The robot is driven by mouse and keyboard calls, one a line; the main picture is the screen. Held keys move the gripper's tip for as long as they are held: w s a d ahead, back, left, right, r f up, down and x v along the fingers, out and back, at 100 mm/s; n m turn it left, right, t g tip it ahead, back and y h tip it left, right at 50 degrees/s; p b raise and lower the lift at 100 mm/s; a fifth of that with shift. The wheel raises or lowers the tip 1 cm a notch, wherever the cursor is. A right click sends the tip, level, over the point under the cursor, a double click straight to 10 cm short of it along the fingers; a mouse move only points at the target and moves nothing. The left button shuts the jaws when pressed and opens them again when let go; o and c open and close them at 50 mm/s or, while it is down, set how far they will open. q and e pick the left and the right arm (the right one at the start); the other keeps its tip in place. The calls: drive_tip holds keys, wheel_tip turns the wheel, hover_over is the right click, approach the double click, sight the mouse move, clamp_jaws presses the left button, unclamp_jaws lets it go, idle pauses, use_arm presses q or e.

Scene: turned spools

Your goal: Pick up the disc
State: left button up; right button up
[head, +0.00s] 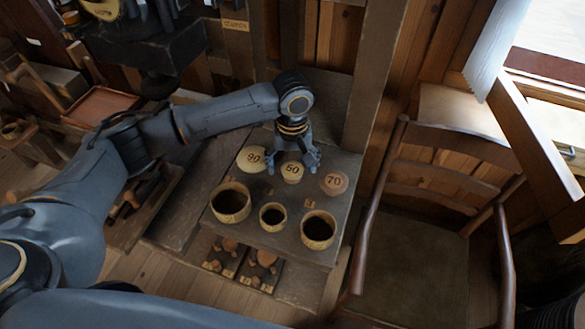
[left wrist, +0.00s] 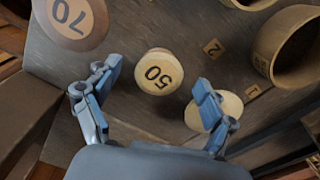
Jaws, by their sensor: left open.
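Three pale wooden discs lie in a row on a dark bench top. They are the disc marked 90 (head: 251,159), the disc marked 50 (head: 291,172) and the disc marked 70 (head: 334,184). My left gripper (head: 293,164) is open over the 50 disc. In the left wrist view the 50 disc (left wrist: 158,72) shows between and beyond the open fingers (left wrist: 157,82), with no visible contact. The 70 disc (left wrist: 75,20) is at upper left there. Another pale disc (left wrist: 226,108) is partly hidden behind the right finger. My right gripper is not in view.
Three round wooden cups, a left one (head: 231,203), a small middle one (head: 272,216) and a right one (head: 318,230), stand in front of the discs. A wooden chair (head: 423,228) stands right of the bench (head: 287,249). A wooden post rises behind the discs.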

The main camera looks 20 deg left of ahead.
use_arm(q)
drive_tip(key=shift+c, duration=0.2)
drive_tip(key=c, duration=0.8)
drive_tip(key=shift+o, duration=0.2)
